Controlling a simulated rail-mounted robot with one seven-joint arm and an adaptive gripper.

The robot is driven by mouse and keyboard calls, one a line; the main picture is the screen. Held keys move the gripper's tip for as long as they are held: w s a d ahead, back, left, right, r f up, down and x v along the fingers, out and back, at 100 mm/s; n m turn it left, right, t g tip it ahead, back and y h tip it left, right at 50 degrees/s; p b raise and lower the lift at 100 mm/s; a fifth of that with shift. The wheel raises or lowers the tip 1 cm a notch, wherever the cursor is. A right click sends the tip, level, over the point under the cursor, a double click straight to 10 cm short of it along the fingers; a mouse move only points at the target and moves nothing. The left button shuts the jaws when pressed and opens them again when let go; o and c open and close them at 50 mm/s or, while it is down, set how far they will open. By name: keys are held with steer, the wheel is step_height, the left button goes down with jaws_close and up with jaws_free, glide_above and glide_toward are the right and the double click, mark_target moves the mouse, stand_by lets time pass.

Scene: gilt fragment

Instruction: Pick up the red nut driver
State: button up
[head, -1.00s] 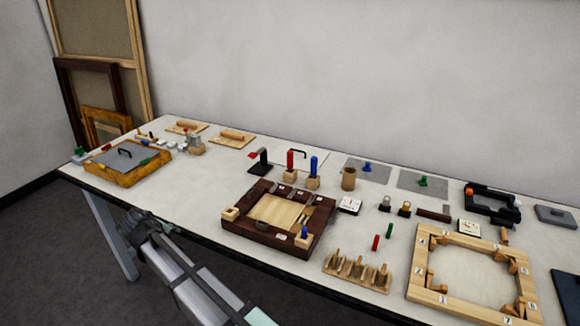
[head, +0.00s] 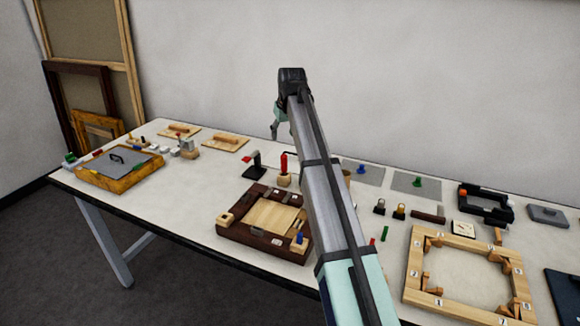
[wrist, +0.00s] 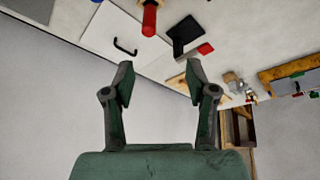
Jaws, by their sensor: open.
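The red nut driver (head: 284,163) stands upright, handle up, in a small wooden block (head: 284,181) behind the dark wooden frame. Its red handle (wrist: 150,20) shows at the top of the wrist view, beyond my fingertips. My gripper (head: 275,127) is raised above the back of the table, higher than the driver and apart from it. In the wrist view my gripper (wrist: 159,78) is open, with nothing between its fingers.
A black stand with a red tip (head: 254,160) is left of the driver. A black wire handle (wrist: 125,47) is near it. The dark wooden frame (head: 235,233) lies in front. My arm hides the blue-handled driver's place. The air around my gripper is clear.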

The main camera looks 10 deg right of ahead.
mark_target(284, 155)
steer(key=shift+w+d+p+x, duration=0.25)
steer(key=shift+p+x, duration=0.7)
steer(key=shift+x, duration=1.65)
steer(key=shift+w+d+p+x, duration=0.1)
steer(key=shift+d+p+x, duration=0.6)
steer(key=shift+x, duration=1.95)
steer(key=shift+w+d+p+x, duration=0.1)
steer(key=shift+p+x, duration=1.15)
steer(key=shift+x, duration=1.35)
steer(key=shift+r, duration=0.15)
jaws_close()
